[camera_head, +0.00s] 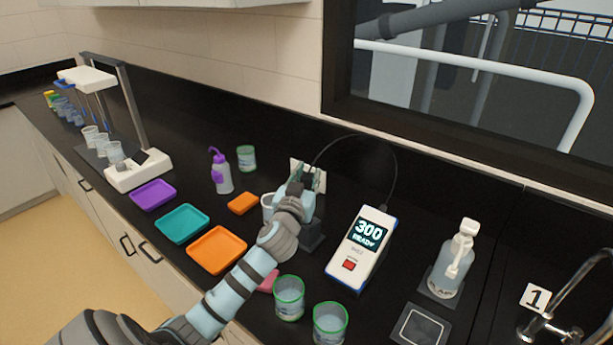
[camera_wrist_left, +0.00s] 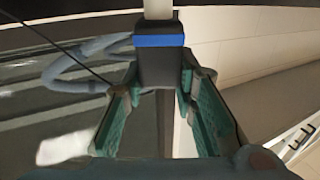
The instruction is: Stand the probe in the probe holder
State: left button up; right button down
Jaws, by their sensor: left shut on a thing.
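My left gripper (camera_head: 306,182) reaches over the counter from the lower left. In the left wrist view its green-padded fingers (camera_wrist_left: 162,82) are closed on the probe (camera_wrist_left: 160,66), a dark body with a blue band and a pale stem. In the head view the gripper mostly hides the probe. A dark block (camera_head: 313,243), which looks like the probe holder, stands just below and right of the gripper, partly covered by it. I cannot tell whether the probe touches it. My right gripper is out of view.
A pale cup (camera_head: 268,208) stands close left of my wrist. Green-rimmed beakers (camera_head: 289,297) stand in front, coloured trays (camera_head: 217,250) to the left, and a pump bottle (camera_head: 453,265) right.

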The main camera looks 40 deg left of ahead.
pick_arm(q)
jog(key=shift+f, duration=0.45)
notch_tip(320, 180, down, 6)
jog(key=b, duration=0.6)
dwell(0.3)
jog(key=o, duration=1.8)
jog(key=shift+s, duration=0.1)
